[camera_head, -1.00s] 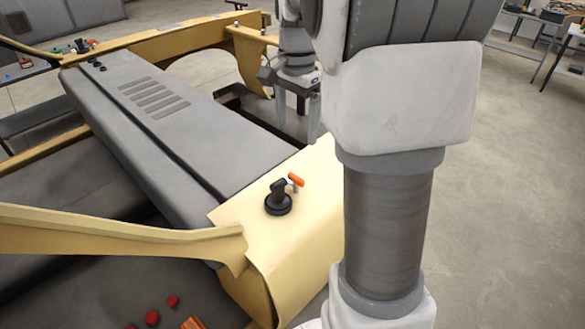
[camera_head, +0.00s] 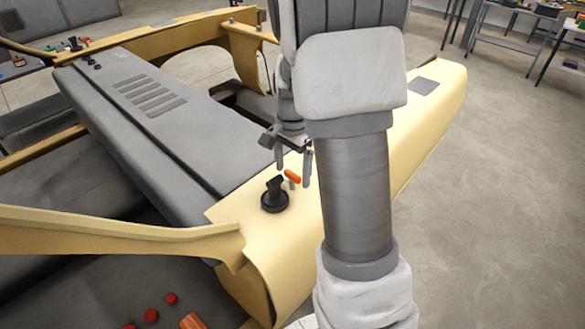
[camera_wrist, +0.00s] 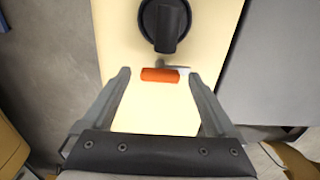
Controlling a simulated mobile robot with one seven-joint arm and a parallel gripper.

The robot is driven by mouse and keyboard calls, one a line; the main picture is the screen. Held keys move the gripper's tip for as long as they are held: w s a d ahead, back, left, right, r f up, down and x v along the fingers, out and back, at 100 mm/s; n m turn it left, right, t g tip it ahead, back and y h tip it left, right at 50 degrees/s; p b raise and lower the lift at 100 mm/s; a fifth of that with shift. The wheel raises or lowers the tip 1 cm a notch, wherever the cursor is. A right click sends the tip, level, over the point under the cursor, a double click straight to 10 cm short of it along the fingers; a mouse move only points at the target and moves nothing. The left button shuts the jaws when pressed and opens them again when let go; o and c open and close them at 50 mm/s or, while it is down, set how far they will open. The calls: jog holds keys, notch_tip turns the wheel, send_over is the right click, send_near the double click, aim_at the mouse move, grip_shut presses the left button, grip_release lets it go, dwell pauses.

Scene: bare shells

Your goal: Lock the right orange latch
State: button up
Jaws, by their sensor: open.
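The orange latch (camera_head: 293,176) sits on the yellow panel of the shell, just behind a black knob (camera_head: 274,196). In the wrist view the orange latch handle (camera_wrist: 160,75) lies crosswise on a small grey stem, below the black knob (camera_wrist: 165,22). My gripper (camera_head: 293,168) is open above the panel, with its fingers close to the latch. In the wrist view my gripper (camera_wrist: 158,80) has one finger on each side of the orange handle, with a gap on both sides. Whether the fingertips are level with the handle is unclear.
The yellow panel (camera_head: 245,225) runs along the shell beside a long grey cover (camera_head: 150,120). A yellow beam (camera_head: 110,232) crosses at the left. Red knobs (camera_head: 151,314) show at the bottom left. Tables stand at the back right over open floor (camera_head: 500,220).

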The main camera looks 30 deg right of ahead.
jog(key=c, duration=1.4)
jog(key=shift+o, duration=0.2)
